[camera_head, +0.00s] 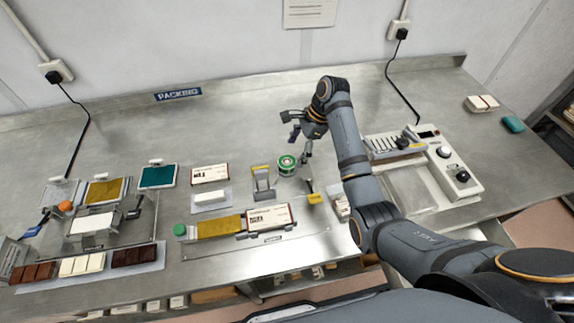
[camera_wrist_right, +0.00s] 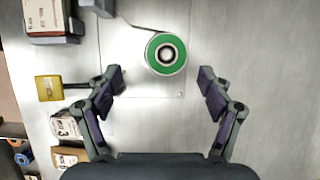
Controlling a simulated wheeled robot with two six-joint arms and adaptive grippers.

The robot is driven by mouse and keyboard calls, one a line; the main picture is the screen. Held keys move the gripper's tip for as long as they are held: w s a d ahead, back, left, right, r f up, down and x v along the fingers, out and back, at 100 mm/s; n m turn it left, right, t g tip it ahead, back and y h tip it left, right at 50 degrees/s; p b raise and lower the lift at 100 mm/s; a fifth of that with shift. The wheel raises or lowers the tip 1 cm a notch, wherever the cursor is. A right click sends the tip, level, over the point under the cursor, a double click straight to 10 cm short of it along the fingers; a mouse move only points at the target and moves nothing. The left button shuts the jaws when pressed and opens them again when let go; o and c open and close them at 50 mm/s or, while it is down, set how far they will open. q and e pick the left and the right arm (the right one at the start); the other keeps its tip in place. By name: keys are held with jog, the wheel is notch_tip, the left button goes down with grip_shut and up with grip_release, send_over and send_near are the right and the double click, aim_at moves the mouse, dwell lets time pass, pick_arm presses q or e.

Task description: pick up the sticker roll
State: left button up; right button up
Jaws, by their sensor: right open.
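The sticker roll (camera_head: 287,164) is a green-faced round roll with a pale core, lying on the steel bench near the middle. In the right wrist view the roll (camera_wrist_right: 166,53) is at the top centre, ahead of and between my fingers. My right gripper (camera_head: 299,141) is open and above the bench beside the roll. In the wrist view its two fingers (camera_wrist_right: 162,88) are wide apart with nothing between their tips. The roll is apart from both fingers. My left gripper is not in view.
Left of the roll stands a grey holder with a yellow top (camera_head: 262,180). A yellow-tagged tool (camera_head: 315,198) is in front of it. A boxed bar (camera_head: 270,217) lies nearer the front edge. A white machine (camera_head: 430,165) stands at right. Bare steel lies behind the roll.

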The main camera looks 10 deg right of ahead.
aim_at(288, 161)
jog(key=shift+w+a+f, duration=0.2)
jog(key=shift+f, duration=0.15)
jog(key=x, duration=0.2)
jog(key=p+x, duration=0.1)
jog(key=x, duration=0.1)
jog(key=shift+w, duration=0.25)
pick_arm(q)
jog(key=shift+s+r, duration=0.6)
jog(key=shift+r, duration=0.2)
pick_arm(e)
jog(key=shift+a+f, duration=0.1)
jog(key=shift+f, duration=0.35)
jog(key=shift+c, duration=0.4)
jog(key=c, duration=1.1)
jog(key=shift+r, duration=0.1)
